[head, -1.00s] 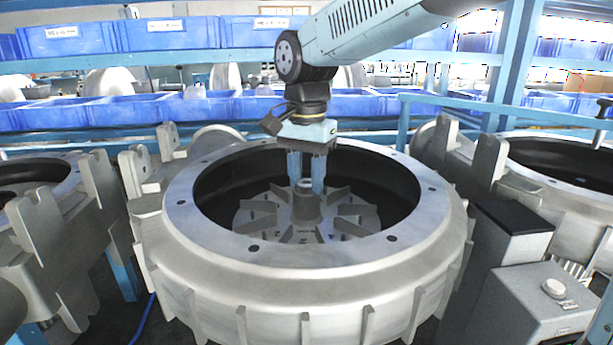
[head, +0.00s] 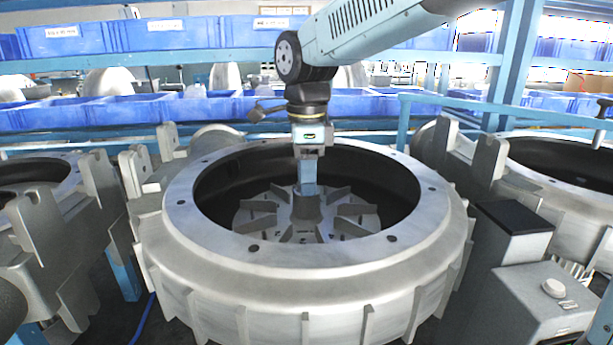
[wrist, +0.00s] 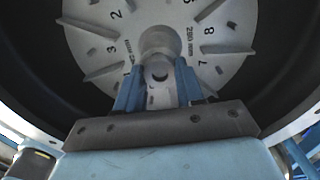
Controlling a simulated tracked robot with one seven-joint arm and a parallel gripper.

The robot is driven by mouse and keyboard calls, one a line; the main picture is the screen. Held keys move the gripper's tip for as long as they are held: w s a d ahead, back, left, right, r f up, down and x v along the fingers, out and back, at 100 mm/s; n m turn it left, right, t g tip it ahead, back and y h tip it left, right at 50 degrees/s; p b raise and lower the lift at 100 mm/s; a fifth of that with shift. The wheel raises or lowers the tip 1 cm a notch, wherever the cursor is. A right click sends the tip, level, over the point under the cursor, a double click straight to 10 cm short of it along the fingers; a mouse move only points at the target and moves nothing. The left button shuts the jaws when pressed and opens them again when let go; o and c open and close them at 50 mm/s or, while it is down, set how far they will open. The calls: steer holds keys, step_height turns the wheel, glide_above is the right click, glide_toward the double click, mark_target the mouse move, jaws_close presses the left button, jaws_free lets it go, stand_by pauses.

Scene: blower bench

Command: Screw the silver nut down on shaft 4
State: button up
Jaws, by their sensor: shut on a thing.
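A finned impeller wheel (head: 262,212) with a raised central hub (head: 306,208) sits inside a round silver housing (head: 300,262). My gripper (head: 308,188) points straight down over the hub, its blue fingers lined up one behind the other in the head view. In the wrist view my gripper (wrist: 157,85) is shut on the silver nut (wrist: 159,73), with one finger on each side of it at the shaft's top. In the head view the fingers hide the nut. The thread is hidden, so I cannot tell how far down the nut sits.
The housing's thick rim (head: 415,222) surrounds the hub and my fingers. Numbers and raised fins (wrist: 95,68) ring the wheel. Similar housings stand at left (head: 40,172) and right (head: 570,165). A grey box (head: 540,300) stands front right. Blue bins (head: 110,110) line the shelves behind.

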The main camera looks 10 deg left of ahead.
steer(key=m, duration=0.6)
jaws_close()
steer(key=o, duration=0.8)
jaws_free()
steer(key=n, duration=2.4)
steer(key=shift+n, duration=0.4)
